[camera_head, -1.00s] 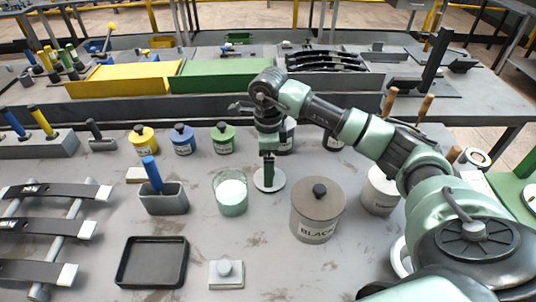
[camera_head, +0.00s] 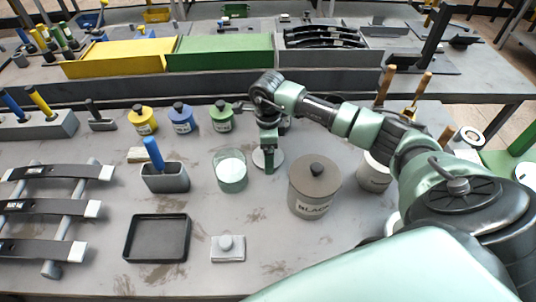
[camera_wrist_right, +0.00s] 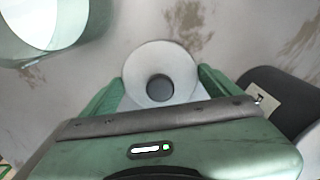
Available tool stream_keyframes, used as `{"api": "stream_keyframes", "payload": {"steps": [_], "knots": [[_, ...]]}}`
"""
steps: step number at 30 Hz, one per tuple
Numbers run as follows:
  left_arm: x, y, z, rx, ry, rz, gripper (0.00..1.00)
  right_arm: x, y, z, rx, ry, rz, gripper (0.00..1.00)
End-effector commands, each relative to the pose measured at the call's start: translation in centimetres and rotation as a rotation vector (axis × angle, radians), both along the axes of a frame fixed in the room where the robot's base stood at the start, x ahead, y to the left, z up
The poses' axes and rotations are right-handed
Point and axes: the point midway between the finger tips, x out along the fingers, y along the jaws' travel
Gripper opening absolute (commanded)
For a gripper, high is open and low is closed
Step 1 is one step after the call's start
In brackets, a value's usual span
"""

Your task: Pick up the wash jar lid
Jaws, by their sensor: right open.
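The wash jar lid, a pale round disc with a dark-looking knob, lies on the bench in the head view (camera_head: 279,157) and shows from above in the right wrist view (camera_wrist_right: 160,54). My right gripper (camera_head: 268,168) points down over it and hides part of it. In the right wrist view my right gripper (camera_wrist_right: 161,82) is open, one green finger on each side of the knob. Whether the fingers touch the lid I cannot tell. The open glass jar (camera_head: 230,175) with pale contents stands just left. My left gripper is out of view.
The grey BLACK pot (camera_head: 314,190) stands close right of my gripper. Yellow, blue and green pots (camera_head: 221,116) stand behind left. A grey holder (camera_head: 165,180) with a blue handle, a black tray (camera_head: 157,239) and a small knobbed block (camera_head: 228,249) are left and front.

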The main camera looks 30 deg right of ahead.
Motion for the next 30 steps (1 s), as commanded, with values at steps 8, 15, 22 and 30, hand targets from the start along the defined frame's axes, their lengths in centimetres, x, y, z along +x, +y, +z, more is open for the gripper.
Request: {"api": "stream_keyframes", "payload": {"steps": [8, 15, 22, 30], "knots": [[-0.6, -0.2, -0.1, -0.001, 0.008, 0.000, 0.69, 0.0, 0.0, 0.1, -0.001, -0.001, -0.001, 0.38], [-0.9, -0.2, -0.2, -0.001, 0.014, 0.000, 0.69, 0.0, 0.0, 0.2, -0.001, -0.001, -0.001, 0.38], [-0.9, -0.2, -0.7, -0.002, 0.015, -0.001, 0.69, 0.1, -0.1, 2.1, 0.000, -0.004, -0.001, 0.38], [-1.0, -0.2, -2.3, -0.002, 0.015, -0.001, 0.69, 0.2, -0.1, 8.6, -0.001, -0.010, 0.000, 0.38]]}}
